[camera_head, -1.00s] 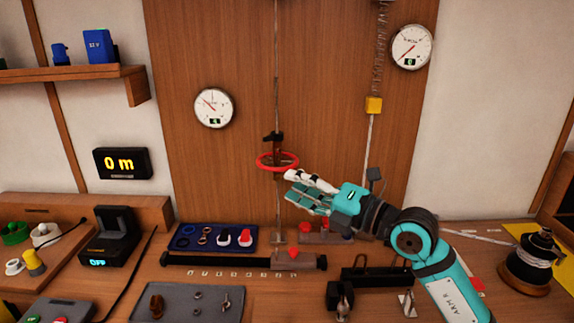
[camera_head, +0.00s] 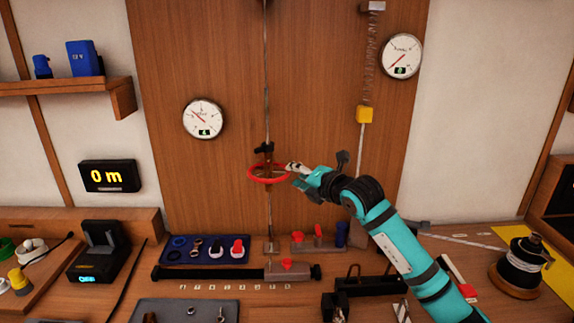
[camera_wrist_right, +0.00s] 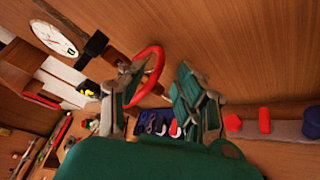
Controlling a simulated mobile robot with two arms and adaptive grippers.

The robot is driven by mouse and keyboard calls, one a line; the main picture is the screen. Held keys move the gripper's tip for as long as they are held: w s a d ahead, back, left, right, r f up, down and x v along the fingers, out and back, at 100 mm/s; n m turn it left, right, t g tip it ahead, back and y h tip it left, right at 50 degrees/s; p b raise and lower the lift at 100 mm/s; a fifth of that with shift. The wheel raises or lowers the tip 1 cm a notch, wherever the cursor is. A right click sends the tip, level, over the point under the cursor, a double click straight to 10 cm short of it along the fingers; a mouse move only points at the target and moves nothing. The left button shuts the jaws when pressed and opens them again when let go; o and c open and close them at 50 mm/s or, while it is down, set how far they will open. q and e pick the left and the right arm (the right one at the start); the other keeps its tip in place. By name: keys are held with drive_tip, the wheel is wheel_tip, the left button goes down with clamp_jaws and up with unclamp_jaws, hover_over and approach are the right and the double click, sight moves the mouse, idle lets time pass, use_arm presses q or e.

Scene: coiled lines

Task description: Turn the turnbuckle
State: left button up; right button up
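The turnbuckle is a red ring-shaped handwheel (camera_head: 269,181) around a dark brown body on a vertical line in front of the wood panel. A black clamp (camera_head: 264,149) sits just above the ring. My right gripper (camera_head: 293,168) is at the ring's right edge in the head view. In the right wrist view, the gripper's fingers (camera_wrist_right: 155,103) stand apart, with the red ring (camera_wrist_right: 150,72) reaching between them, close to the left finger. I cannot tell whether that finger touches the ring. My left gripper is not in view.
A round gauge (camera_head: 204,119) hangs left of the line and another (camera_head: 401,57) at the upper right. A blue tray (camera_head: 204,251) and a black-and-grey bar (camera_head: 215,273) lie on the bench below. A spool (camera_head: 521,262) stands at right.

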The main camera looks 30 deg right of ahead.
drive_tip(key=p+x, duration=0.1)
drive_tip(key=x, duration=0.4)
drive_tip(key=shift+w+f, duration=0.1)
drive_tip(key=shift+w, duration=0.2)
drive_tip(key=shift+a, duration=0.1)
clamp_jaws()
